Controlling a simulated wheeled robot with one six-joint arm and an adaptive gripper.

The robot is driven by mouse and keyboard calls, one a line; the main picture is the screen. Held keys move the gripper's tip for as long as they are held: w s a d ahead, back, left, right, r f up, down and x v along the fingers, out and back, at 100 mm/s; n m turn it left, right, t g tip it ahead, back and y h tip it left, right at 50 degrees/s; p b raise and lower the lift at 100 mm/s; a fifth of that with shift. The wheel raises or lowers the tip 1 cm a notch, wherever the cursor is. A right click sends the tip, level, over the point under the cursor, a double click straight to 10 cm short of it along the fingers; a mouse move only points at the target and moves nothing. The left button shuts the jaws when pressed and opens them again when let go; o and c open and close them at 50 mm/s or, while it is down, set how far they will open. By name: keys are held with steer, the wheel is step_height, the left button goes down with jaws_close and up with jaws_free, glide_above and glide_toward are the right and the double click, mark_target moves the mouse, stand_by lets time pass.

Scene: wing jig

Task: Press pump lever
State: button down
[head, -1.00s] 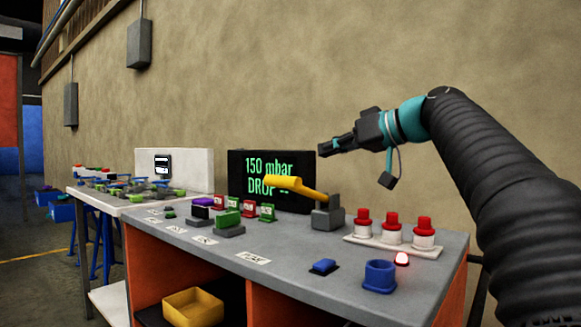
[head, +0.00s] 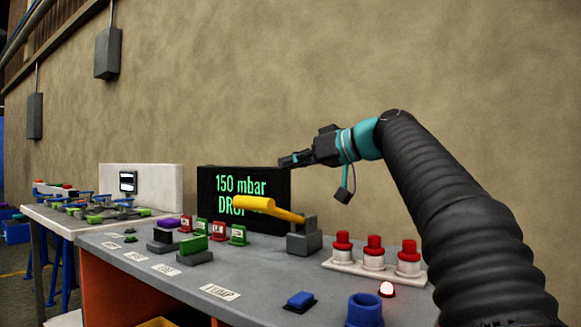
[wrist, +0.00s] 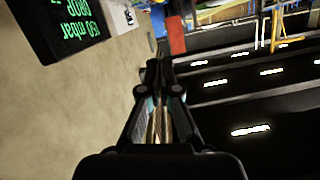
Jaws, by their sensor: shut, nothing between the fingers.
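The pump lever is a yellow handle (head: 266,208) on a grey block (head: 304,238) at the back of the grey bench. The handle reaches left from the block and lies a little off level. My gripper (head: 283,161) is shut and empty, in the air above the lever and in front of the wall, pointing left. It does not touch the lever. In the wrist view my gripper (wrist: 158,60) also shows with its fingers together. The lever cannot be made out in the wrist view.
A black display (head: 240,185) reading "150 mbar DROP" stands behind the lever, also in the wrist view (wrist: 58,28). Red-capped white bottles (head: 374,252), a lit red lamp (head: 387,289), a blue cup (head: 364,310) and a blue button (head: 300,300) are on the right. Colored blocks (head: 194,247) stand left.

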steer(key=x, duration=0.6)
steer(key=shift+w+a+p, duration=0.15)
steer(key=shift+a+p, duration=0.2)
steer(key=shift+p, duration=0.05)
steer(key=shift+a+f+b, duration=0.15)
steer(key=shift+f+b, duration=0.1)
steer(key=shift+f, duration=0.3)
steer(key=shift+a+f+b, duration=0.15)
steer(key=shift+f+b, duration=0.1)
steer(key=shift+f, duration=0.35)
steer(key=shift+a+f, duration=0.1)
steer(key=shift+f, duration=0.9)
